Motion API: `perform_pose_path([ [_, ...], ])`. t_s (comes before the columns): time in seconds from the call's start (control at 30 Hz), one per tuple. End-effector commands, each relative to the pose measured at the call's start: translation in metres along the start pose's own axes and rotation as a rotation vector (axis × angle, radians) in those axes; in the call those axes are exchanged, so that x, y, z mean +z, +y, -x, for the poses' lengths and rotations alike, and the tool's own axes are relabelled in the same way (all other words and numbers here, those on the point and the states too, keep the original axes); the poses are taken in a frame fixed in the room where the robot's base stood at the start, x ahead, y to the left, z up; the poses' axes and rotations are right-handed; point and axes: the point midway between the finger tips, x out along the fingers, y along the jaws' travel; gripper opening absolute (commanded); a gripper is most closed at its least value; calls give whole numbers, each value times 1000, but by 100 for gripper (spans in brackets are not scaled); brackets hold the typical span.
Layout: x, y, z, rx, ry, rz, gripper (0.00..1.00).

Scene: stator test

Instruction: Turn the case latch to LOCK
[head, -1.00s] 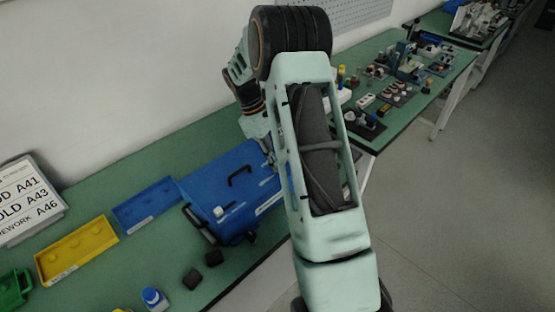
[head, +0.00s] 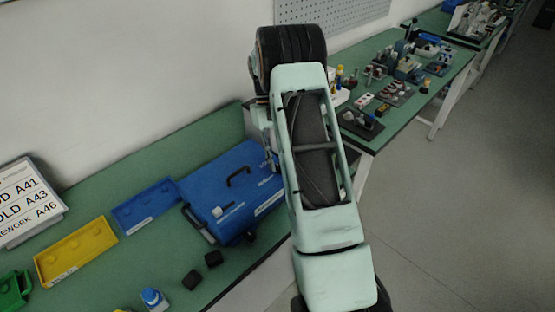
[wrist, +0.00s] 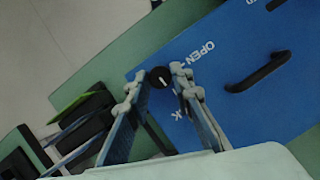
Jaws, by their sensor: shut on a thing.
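The blue case (head: 232,205) lies closed on the green bench, with a black handle on its lid. In the wrist view the case (wrist: 245,105) shows white OPEN lettering and part of another word, its end reading K. The latch (wrist: 160,77) is a round black knob with a small white mark, near the case's edge beside the OPEN lettering. My gripper (wrist: 156,83) has one finger on each side of the knob and is shut on it. The fingers partly cover the second word. In the head view my arm hides the gripper and latch.
A blue tray (head: 146,205) and a yellow tray (head: 75,250) lie left of the case. Two black blocks (head: 202,268) and a blue-capped bottle (head: 153,299) stand near the front edge. Fixtures crowd the bench at right.

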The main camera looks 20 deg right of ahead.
Motion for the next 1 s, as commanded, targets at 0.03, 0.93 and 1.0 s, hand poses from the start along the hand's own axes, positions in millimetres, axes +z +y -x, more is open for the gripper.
perform_pose_path([
  [0.03, -1, 0, 0, -5, 2, -10, 0],
  [0.93, 0, 0, 0, -14, 0, -34, 38],
  [1.0, 0, 0, 0, -14, 0, -34, 38],
])
